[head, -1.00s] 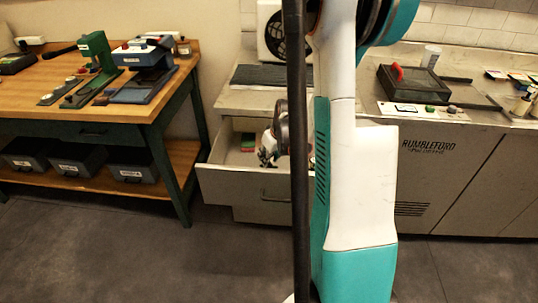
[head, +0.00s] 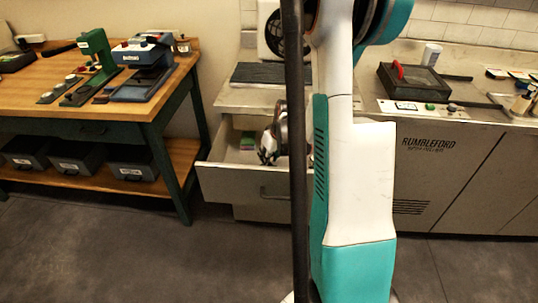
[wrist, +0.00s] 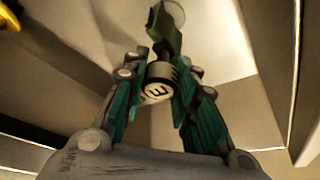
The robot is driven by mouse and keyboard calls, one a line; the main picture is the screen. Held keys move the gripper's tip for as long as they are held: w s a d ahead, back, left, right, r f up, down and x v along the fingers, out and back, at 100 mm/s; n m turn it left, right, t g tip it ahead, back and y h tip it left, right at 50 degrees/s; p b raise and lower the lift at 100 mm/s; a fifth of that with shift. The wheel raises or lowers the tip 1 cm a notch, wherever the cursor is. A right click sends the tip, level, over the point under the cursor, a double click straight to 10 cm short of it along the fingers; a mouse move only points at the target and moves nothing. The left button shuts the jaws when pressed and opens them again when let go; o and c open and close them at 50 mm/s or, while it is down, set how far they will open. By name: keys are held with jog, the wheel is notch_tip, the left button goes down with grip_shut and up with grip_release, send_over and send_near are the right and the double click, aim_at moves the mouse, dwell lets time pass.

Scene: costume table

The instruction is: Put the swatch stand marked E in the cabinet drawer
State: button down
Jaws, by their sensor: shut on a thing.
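My gripper (wrist: 159,68) is shut on the swatch stand marked E (wrist: 158,82), a dark cylinder with a pale lettered end, held between the two teal finger pads. A dark green piece (wrist: 165,32) extends beyond it and seems to be part of the stand. In the head view my gripper (head: 267,152) is over the open cabinet drawer (head: 240,186), pointing down inside its outline.
The counter (head: 440,160) at right holds a dark tray (head: 415,84). My arm and a dark pole hide the drawer's right part.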

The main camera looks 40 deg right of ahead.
jog(key=c, duration=1.2)
grip_release()
jog(key=o, duration=0.4)
jog(key=shift+r+p, duration=2.35)
jog(key=shift+r, duration=1.15)
